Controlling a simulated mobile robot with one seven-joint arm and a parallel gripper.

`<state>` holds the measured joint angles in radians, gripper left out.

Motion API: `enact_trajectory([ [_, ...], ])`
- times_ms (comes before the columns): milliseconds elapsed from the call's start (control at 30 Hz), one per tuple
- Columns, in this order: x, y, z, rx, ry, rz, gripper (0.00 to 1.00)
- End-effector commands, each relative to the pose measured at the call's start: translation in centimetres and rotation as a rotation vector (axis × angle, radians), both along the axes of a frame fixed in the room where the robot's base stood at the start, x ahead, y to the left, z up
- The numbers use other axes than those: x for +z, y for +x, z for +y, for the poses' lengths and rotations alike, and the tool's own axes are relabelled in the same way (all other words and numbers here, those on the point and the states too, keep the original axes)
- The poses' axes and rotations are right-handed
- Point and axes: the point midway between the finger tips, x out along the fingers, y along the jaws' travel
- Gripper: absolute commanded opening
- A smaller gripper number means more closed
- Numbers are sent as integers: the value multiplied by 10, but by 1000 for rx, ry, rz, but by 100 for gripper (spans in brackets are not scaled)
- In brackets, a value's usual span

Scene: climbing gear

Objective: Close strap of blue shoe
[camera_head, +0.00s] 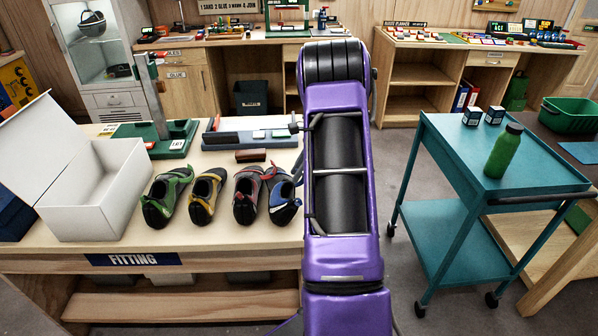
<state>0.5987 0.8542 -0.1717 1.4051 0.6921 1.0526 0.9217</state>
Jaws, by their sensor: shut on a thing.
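The blue shoe (281,193) stands on the fitting table (205,235), at the right end of a row of climbing shoes. Its toe points toward me. Its right side and part of its upper edge lie close to or behind my purple arm, so I cannot tell how its strap lies. My arm reaches forward over the table's right end. My gripper is hidden behind the arm, so its hold and its distance from the shoe do not show.
Left of it stand a red-grey shoe (247,196), a yellow shoe (205,194) and a green shoe (165,198). An open white box (85,190) is farther left. A grey-blue rack (250,137) is behind. A teal cart (500,180) holds a green bottle (503,152).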

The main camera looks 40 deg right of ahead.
Motion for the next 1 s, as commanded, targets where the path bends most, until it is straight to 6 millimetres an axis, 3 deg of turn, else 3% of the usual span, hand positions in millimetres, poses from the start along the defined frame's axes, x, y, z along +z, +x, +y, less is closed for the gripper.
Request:
enact_trajectory([
  [300,0,4,8,-6,-98,52,0],
  [800,0,5,8,-9,-115,60,0],
  [833,0,5,8,-9,-114,61,31],
  [1000,0,5,8,-9,-113,61,61],
])
